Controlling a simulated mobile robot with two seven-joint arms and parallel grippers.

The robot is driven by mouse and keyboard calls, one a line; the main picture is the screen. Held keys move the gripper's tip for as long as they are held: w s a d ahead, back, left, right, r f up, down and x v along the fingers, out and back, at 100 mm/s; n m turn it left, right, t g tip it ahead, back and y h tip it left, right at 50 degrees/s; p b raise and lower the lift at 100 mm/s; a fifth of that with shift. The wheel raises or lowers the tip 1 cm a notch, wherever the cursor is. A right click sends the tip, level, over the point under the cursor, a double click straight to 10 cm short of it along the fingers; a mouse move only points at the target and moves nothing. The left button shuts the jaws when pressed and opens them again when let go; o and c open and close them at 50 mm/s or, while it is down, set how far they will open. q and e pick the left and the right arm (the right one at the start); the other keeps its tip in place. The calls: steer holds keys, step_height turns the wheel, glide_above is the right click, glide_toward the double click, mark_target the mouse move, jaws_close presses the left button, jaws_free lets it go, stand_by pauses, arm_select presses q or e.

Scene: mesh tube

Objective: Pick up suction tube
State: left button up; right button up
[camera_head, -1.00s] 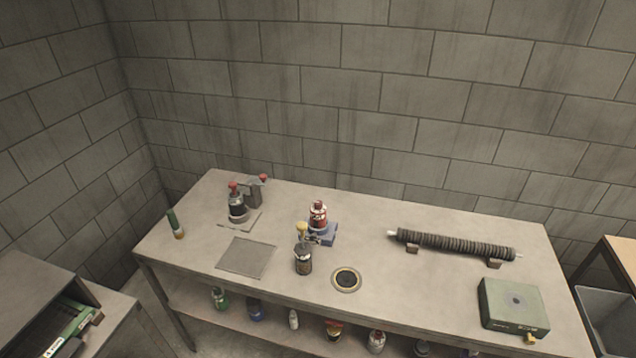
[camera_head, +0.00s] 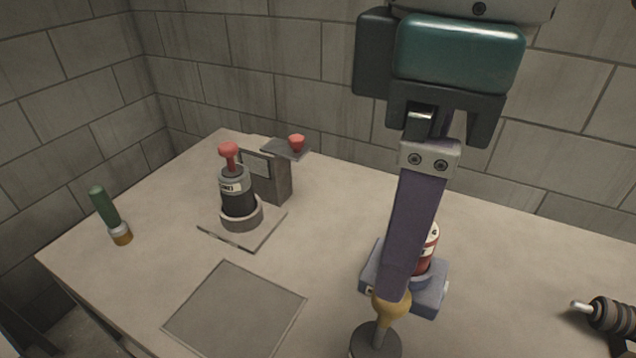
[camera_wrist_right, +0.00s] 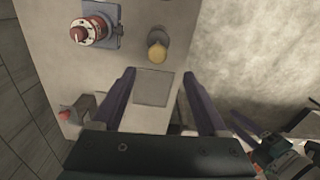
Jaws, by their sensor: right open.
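The dark ribbed tube (camera_head: 610,315) shows only by its left end, with a pale tip, at the right edge of the head view; the rest is cut off. It is not visible in the right wrist view. My right gripper (camera_head: 395,292) hangs over the table in the middle of the head view, far left of the tube. Its purple fingers overlap there, but the right wrist view (camera_wrist_right: 158,72) shows them apart with nothing between them. Part of what looks like my left gripper (camera_wrist_right: 270,140) shows at the lower right of the wrist view; its jaws are unclear.
A red bottle on a blue stand (camera_head: 432,285) is partly hidden behind my right fingers. The table behind the ribbed tube looks clear.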

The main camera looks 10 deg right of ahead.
step_height(320, 180, down, 4)
steer(key=shift+d+f, duration=0.1)
steer(key=shift+f, duration=0.15)
steer(key=f, duration=0.5)
steer(key=shift+w+d+f+b, duration=0.1)
steer(key=shift+d+f+b, duration=0.1)
steer(key=shift+f+b, duration=0.15)
steer(key=shift+c, duration=0.3)
jaws_close()
stand_by(0.7)
